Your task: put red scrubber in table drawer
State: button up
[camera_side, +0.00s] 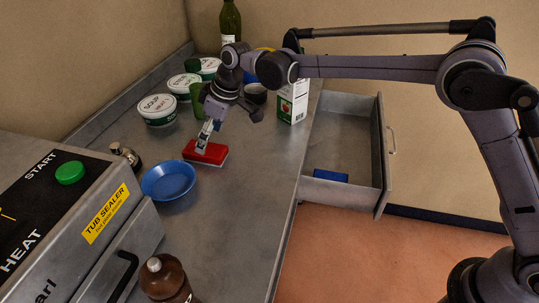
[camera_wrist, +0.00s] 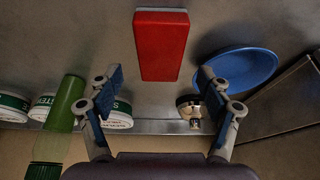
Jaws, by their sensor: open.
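The red scrubber (camera_side: 206,152) lies flat on the grey table, a red block with a pale underside. In the wrist view the red scrubber (camera_wrist: 161,45) lies ahead of the fingertips, centred between them. My gripper (camera_side: 211,128) is just above and beside the scrubber in the side view; the fingers look close to it, and I cannot tell whether they touch. In the wrist view my gripper (camera_wrist: 160,85) is spread open with nothing between its blue pads. The table drawer (camera_side: 375,165) is pulled open on the right side of the table, with a small blue item (camera_side: 330,175) inside.
A blue bowl (camera_side: 168,180) sits close to the scrubber. A tub sealer (camera_side: 70,215) and a brown bottle (camera_side: 165,280) are in front. The table right of the scrubber is clear.

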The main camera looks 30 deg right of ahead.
jog(key=s+d+r+m+t, duration=0.1)
jog(key=s+d+r+m, duration=0.1)
jog(key=s+d+r, duration=0.75)
jog(key=s+d+f+m+t+h, duration=0.1)
jog(key=s+d+f+m, duration=0.2)
jog(key=s+d, duration=0.7)
jog(key=s+d+f+m+t+h, duration=0.1)
jog(key=s+d+f+m+h, duration=0.1)
jog(key=s+d, duration=0.7)
jog(key=shift+s+d+f+m+t, duration=0.4)
jog(key=shift+s+f+m, duration=0.1)
jog(key=shift+s+m, duration=0.4)
jog(key=shift+s+d+f, duration=0.1)
jog(key=shift+s+f, duration=0.15)
jog(key=shift+c, duration=1.2)
